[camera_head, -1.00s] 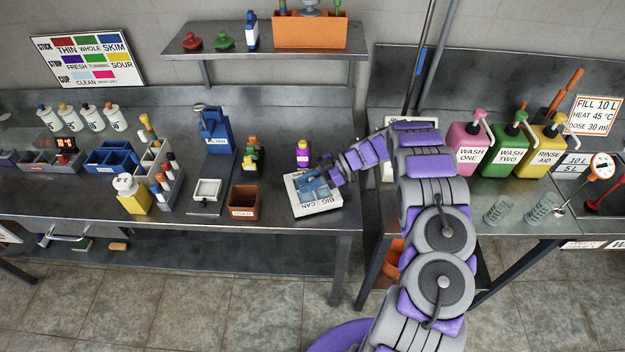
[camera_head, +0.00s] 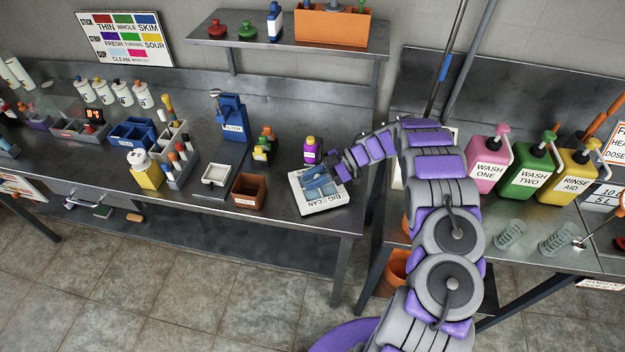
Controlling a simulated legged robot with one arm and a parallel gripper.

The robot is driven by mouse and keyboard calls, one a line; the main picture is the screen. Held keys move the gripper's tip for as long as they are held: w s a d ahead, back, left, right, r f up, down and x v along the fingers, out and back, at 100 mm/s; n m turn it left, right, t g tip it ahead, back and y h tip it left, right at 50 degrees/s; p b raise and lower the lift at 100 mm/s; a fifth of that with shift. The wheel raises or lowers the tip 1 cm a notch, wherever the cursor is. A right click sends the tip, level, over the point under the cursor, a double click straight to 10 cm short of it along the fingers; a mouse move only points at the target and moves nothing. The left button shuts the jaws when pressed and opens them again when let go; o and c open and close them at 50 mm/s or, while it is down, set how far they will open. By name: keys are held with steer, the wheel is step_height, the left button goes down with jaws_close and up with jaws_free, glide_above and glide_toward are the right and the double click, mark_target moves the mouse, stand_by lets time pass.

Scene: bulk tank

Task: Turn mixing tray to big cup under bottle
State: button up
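A purple bottle with a yellow cap (camera_head: 310,152) stands upright just behind the tray. Whether the fingers are open, or touch the tray, is too small to tell.
A brown box (camera_head: 249,191) and a small white dish (camera_head: 216,175) stand left of the tray. A blue filter stand (camera_head: 232,118) and small coloured bottles (camera_head: 264,144) are behind them. Pink, green and yellow jugs (camera_head: 535,165) stand on the right bench.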

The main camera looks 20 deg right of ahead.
steer(key=o, duration=0.3)
steer(key=shift+d, duration=0.15)
steer(key=p+v, duration=0.2)
steer(key=v, duration=1)
steer(key=shift+f, duration=0.2)
steer(key=shift+d, duration=0.1)
